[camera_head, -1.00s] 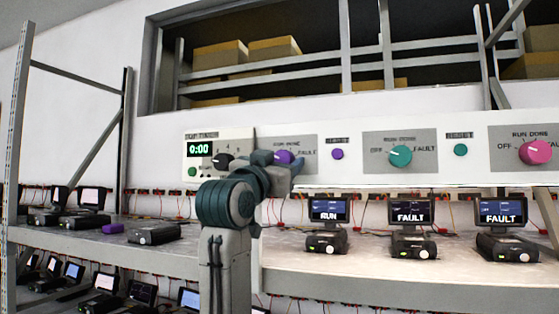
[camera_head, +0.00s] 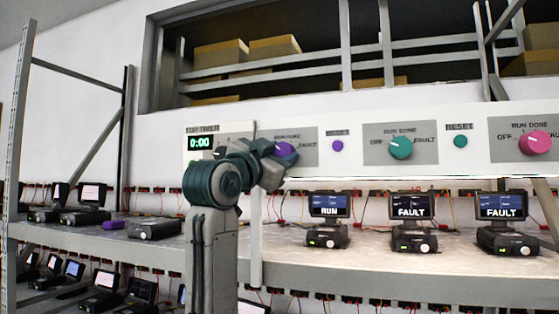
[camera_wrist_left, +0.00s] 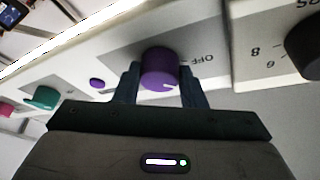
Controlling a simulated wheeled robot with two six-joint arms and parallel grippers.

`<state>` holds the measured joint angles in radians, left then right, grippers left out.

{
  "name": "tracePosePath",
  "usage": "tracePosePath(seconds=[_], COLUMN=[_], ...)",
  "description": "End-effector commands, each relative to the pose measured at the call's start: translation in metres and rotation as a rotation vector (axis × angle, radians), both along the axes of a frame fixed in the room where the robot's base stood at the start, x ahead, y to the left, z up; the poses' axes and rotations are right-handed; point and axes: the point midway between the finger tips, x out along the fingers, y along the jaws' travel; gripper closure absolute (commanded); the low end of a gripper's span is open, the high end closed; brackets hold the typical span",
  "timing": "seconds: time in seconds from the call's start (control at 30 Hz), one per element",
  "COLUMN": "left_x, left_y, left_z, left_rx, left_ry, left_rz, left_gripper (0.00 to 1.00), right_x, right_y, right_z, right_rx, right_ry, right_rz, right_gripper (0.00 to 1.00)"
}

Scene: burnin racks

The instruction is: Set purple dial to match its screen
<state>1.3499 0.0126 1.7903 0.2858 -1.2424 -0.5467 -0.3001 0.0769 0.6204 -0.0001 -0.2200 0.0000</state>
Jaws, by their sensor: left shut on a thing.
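The purple dial (camera_head: 287,151) sits on a grey plate on the white wall panel. My left gripper (camera_head: 278,158) covers part of it in the head view. In the left wrist view the purple dial (camera_wrist_left: 159,69) is between the two fingers of my left gripper (camera_wrist_left: 160,85), which is shut on it. The dial's pale mark points down and slightly right there, near the OFF lettering side. The screen below the purple dial's section (camera_head: 328,207) reads RUN. My right gripper is not in view.
A teal dial (camera_head: 400,148) and a pink dial (camera_head: 535,142) are farther right on the panel. A purple button (camera_head: 337,146) and teal button (camera_head: 460,141) sit between. Two other screens (camera_head: 411,206) (camera_head: 500,207) read FAULT. A timer (camera_head: 201,143) reads 0:00.

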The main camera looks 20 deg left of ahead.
Motion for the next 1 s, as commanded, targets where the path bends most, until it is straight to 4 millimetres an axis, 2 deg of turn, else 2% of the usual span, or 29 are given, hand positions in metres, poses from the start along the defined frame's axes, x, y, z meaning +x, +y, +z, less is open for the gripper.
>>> tracePosePath(seconds=[0.5, 1.0], left_x=[-0.0004, 0.0], left_y=[0.0018, 0.0016], left_z=[0.0022, 0.0025], left_rx=[0.37, 0.464], left_ry=[-0.013, -0.015], left_rz=[0.0, -0.001], left_gripper=[0.86, 0.86], right_x=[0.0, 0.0], right_y=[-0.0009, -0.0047], right_z=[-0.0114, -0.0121], right_rx=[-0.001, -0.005], right_ry=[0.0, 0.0], right_rz=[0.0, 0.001], right_gripper=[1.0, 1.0])
